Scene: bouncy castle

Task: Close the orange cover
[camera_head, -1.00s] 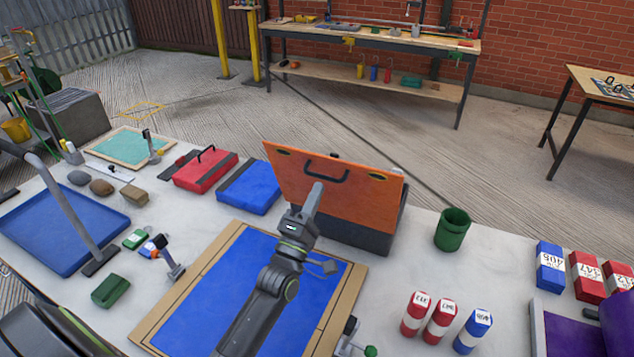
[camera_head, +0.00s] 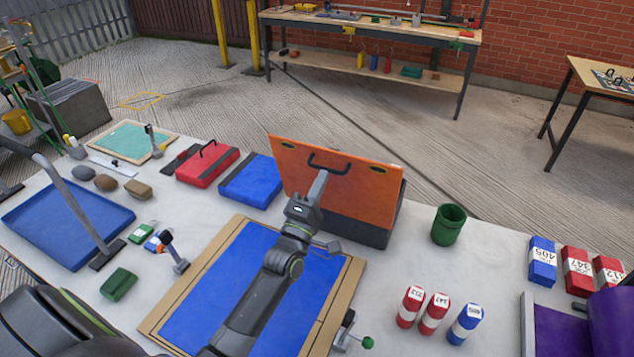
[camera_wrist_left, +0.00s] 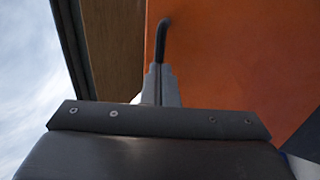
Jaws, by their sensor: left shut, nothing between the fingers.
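The orange cover (camera_head: 370,193) stands raised and tilted up on a dark grey box (camera_head: 362,232) on the table. It has a black handle (camera_head: 331,160) near its upper edge, and its broad face is towards me. My left gripper (camera_head: 321,177) is shut and empty, its tip at the cover's face just below the handle. In the left wrist view the shut fingers (camera_wrist_left: 160,85) point at the orange cover (camera_wrist_left: 235,60), close to the black handle (camera_wrist_left: 163,38). I cannot tell whether they touch. My right gripper is out of view.
A blue panel in a tan frame (camera_head: 187,286) lies under my left arm. Blue (camera_head: 250,182) and red (camera_head: 207,165) boxes are left of the cover. A green cup (camera_head: 448,226) stands to its right, with red and blue blocks (camera_head: 434,314) nearer.

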